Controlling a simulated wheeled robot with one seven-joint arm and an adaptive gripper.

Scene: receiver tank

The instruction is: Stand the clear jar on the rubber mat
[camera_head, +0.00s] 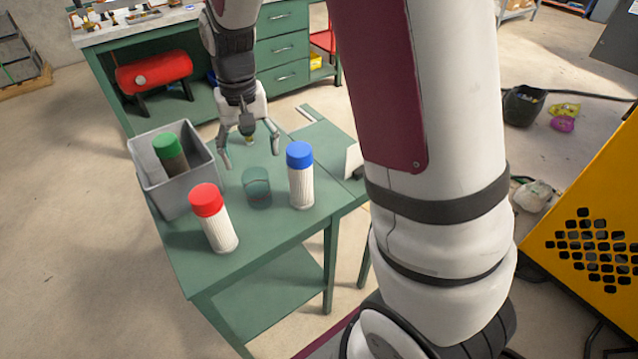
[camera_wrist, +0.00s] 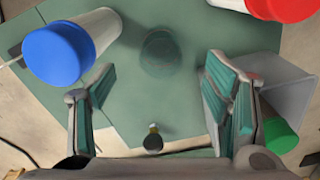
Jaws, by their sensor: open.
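The clear jar (camera_head: 257,188) is a short see-through vessel with a teal tint, standing on the green table (camera_head: 262,226). It looks empty. In the wrist view the jar (camera_wrist: 160,52) shows ahead, between the lines of my two fingers. My gripper (camera_head: 250,158) is open and empty, pointing down above the table, just behind the jar and apart from it. Its spread fingers also show in the wrist view (camera_wrist: 158,65). I cannot pick out a rubber mat in either view.
A blue-capped container (camera_head: 301,178) stands right of the jar, a red-capped one (camera_head: 213,220) front left. A grey bin (camera_head: 177,205) at left holds a green-capped container (camera_head: 170,150). A small dark yellow-tipped thing (camera_wrist: 153,140) shows between my fingers. Bare tabletop lies front right.

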